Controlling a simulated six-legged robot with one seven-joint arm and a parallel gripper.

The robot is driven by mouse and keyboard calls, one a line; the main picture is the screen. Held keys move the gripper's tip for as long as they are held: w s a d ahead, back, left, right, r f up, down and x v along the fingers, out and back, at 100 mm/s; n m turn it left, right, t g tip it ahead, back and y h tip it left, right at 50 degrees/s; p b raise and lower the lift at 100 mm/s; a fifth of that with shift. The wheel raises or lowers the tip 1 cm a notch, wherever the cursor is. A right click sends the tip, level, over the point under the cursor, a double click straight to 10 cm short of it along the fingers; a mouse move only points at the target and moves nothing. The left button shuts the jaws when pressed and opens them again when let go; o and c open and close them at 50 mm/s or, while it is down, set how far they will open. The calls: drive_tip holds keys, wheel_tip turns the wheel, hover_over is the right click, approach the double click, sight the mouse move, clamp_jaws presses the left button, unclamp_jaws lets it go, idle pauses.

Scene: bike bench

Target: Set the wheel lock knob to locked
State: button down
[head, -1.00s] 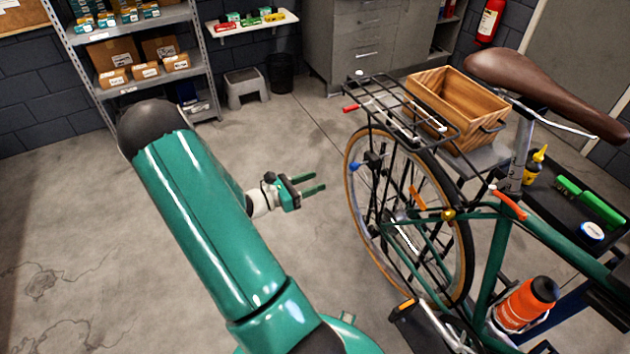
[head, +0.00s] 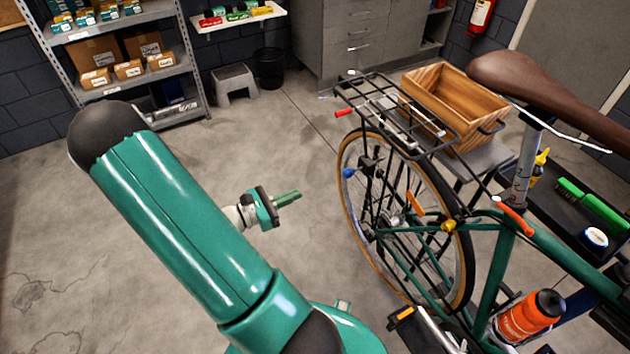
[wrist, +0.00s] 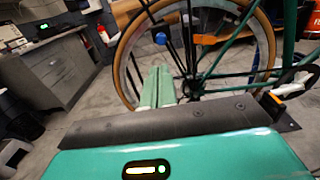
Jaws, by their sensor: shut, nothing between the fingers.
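The green bike's rear wheel (head: 350,222) stands upright to the right of my gripper. Small coloured controls sit around it: a blue knob (head: 348,173) at the wheel's left side, a red-tipped one (head: 343,113) under the rack, an orange piece (head: 414,204) and a yellow knob (head: 449,226). I cannot tell which is the wheel lock knob or read its setting. My gripper (head: 299,194) is shut and empty, in the air left of the wheel and apart from it. In the wrist view the shut fingers (wrist: 158,74) point toward the wheel (wrist: 124,60).
A black rear rack (head: 385,98) juts over the wheel, near a wooden crate (head: 462,112). A black tray (head: 548,203) with tools lies beyond the frame at right. A grey step stool (head: 234,84) and shelves (head: 68,38) stand behind. Floor left of the wheel is clear.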

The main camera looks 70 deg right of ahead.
drive_tip(key=x, duration=1.2)
drive_tip(key=shift+s+d, duration=0.1)
drive_tip(key=shift+s, duration=0.25)
drive_tip(key=shift+s+d, duration=0.2)
drive_tip(key=shift+d, duration=0.05)
drive_tip(key=shift+x, duration=1.7)
drive_tip(key=shift+w+a, duration=0.25)
drive_tip(key=shift+w, duration=0.2)
approach(344, 174)
drive_tip(key=v, duration=0.4)
drive_tip(key=shift+w+a+f, duration=0.1)
drive_tip(key=shift+f, duration=0.05)
